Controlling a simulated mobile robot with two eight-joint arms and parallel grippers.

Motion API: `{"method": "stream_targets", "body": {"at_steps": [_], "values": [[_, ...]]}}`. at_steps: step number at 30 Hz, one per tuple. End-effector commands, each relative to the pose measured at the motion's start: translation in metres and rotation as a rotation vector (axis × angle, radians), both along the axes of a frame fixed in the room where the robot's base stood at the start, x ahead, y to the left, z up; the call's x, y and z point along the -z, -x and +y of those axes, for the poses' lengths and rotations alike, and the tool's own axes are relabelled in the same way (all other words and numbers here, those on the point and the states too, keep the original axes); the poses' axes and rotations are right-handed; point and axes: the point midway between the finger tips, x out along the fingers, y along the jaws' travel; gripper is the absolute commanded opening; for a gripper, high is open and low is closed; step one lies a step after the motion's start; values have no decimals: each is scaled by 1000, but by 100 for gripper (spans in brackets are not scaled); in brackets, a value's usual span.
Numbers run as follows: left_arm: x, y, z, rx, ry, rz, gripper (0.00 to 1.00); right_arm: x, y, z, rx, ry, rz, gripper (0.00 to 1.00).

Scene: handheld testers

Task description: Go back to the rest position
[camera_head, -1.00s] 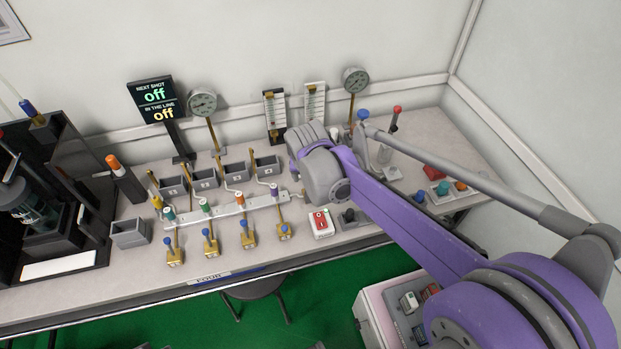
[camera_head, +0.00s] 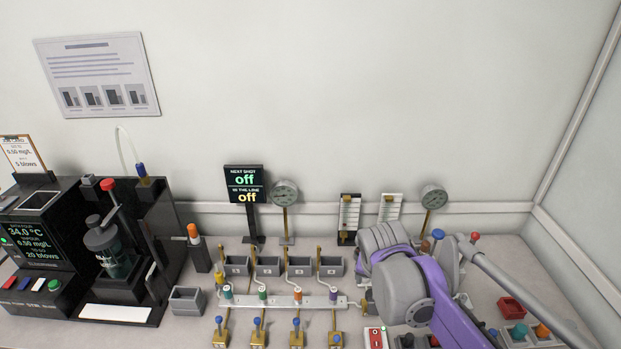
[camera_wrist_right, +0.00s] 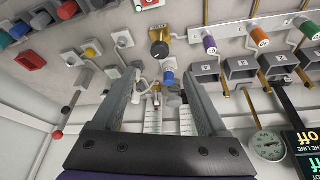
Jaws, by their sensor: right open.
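My right arm (camera_head: 440,295) comes in from the lower right of the head view, over the right part of the bench. Its wrist hides its fingers there. In the right wrist view my right gripper (camera_wrist_right: 162,88) has its two grey fingers spread apart. A blue-capped fitting (camera_wrist_right: 168,78) shows between them, with no finger visibly closed on it; I cannot tell its distance from the fingers. My left arm and gripper are not in view.
The bench holds a black machine (camera_head: 110,265), an off/off sign (camera_head: 244,184), two gauges (camera_head: 285,192), grey bins (camera_head: 236,265), a valve manifold (camera_head: 285,300) and a red switch (camera_head: 376,338). A red bin (camera_head: 511,307) lies right of my arm.

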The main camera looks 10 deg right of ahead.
Motion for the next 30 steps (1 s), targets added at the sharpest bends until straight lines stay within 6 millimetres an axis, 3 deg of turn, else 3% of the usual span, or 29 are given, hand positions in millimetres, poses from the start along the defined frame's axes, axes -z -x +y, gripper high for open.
{"method": "stream_targets", "body": {"at_steps": [5,12,18,22,30], "values": [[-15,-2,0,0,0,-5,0,-8,28,14,-82,-4,-6,76],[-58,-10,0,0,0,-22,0,-10,114,54,-357,1,-37,76],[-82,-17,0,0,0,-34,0,3,160,74,-523,17,-68,76],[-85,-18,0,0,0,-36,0,9,170,78,-563,22,-76,76],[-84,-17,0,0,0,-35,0,11,171,78,-568,22,-76,76]]}}
